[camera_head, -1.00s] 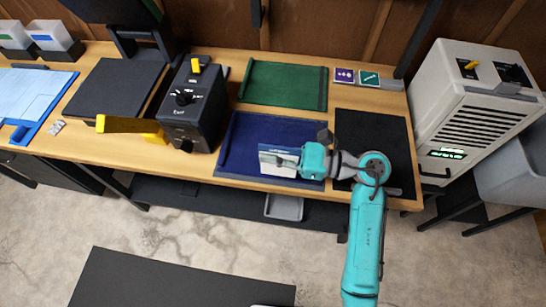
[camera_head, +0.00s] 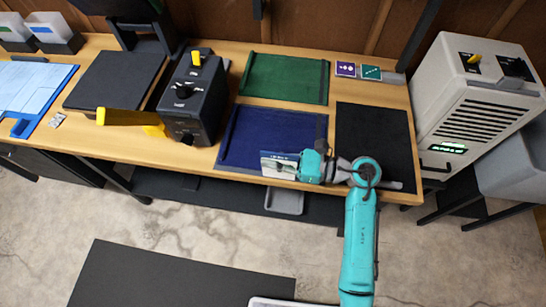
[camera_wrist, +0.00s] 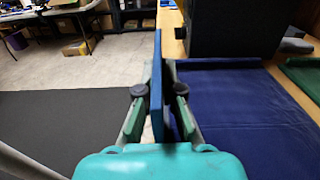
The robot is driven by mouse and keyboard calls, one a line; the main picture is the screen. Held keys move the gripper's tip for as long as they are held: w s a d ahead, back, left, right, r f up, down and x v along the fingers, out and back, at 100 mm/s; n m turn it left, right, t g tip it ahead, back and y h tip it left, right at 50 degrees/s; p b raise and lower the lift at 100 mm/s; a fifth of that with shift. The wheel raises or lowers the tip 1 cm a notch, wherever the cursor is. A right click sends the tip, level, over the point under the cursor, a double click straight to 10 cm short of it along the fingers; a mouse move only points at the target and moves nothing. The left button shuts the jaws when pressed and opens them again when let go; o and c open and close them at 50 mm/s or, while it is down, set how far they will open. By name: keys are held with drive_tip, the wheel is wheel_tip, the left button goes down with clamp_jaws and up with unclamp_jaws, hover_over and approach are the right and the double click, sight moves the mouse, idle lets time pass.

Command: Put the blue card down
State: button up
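My gripper (camera_wrist: 158,105) is shut on the blue card (camera_wrist: 157,85), which stands upright on edge between the two fingers in the wrist view. In the head view the card (camera_head: 279,165) shows a pale printed face at the front edge of the dark blue mat (camera_head: 270,132). My gripper (camera_head: 302,166) holds it from the right. In the wrist view the blue mat (camera_wrist: 235,110) lies to the right of the card. I cannot tell whether the card's lower edge touches anything.
A green mat (camera_head: 285,78) lies behind the blue one and a black mat (camera_head: 373,135) to its right. A black box with a dial (camera_head: 190,105) stands left. Purple (camera_head: 345,69) and green (camera_head: 371,72) small cards rest at the back. A grey machine (camera_head: 478,105) stands right.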

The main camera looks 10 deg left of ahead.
drive_tip(key=o, duration=0.4)
drive_tip(key=shift+c, duration=0.2)
drive_tip(key=shift+r, duration=0.1)
drive_tip(key=d, duration=1.2)
drive_tip(key=shift+s+r, duration=0.15)
drive_tip(key=shift+s, duration=0.05)
